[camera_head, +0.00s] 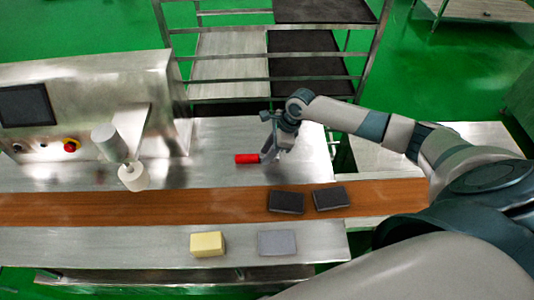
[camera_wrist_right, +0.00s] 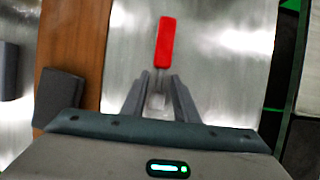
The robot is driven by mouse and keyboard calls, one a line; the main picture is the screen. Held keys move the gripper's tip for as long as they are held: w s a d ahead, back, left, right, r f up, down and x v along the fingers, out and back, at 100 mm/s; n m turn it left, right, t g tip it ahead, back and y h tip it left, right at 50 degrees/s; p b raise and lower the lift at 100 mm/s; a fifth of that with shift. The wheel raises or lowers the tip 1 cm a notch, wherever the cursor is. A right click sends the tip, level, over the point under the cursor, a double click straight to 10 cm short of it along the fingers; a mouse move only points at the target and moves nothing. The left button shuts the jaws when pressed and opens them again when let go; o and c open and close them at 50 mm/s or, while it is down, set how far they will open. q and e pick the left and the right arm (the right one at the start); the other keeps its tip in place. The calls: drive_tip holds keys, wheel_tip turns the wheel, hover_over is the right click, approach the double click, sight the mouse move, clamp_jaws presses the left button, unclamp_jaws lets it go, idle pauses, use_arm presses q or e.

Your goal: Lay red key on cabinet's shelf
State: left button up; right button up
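The red key (camera_head: 247,158) has a red handle and appears to lie on the bare steel table top behind the brown belt. In the right wrist view its handle (camera_wrist_right: 166,42) points away from me, and its grey shaft reaches back between my fingers. My right gripper (camera_head: 268,152) is at the key's right end; in the wrist view its two fingers (camera_wrist_right: 158,78) stand apart on either side of the shaft, with a small gap showing. A metal rack with shelves (camera_head: 232,55) stands behind the table; I cannot tell if it is the cabinet. My left gripper is not in view.
The encrusting machine (camera_head: 90,90) stands at the left, with a white nozzle (camera_head: 133,177). Two dark blocks (camera_head: 286,202) (camera_head: 330,198) lie on the brown belt (camera_head: 130,207). A yellow block (camera_head: 207,243) and a grey block (camera_head: 277,243) sit on the front ledge.

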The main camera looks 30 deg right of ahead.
drive_tip(key=b+v, duration=0.2)
drive_tip(key=v, duration=0.9)
drive_tip(key=shift+r, duration=0.2)
drive_tip(key=shift+o, duration=0.6)
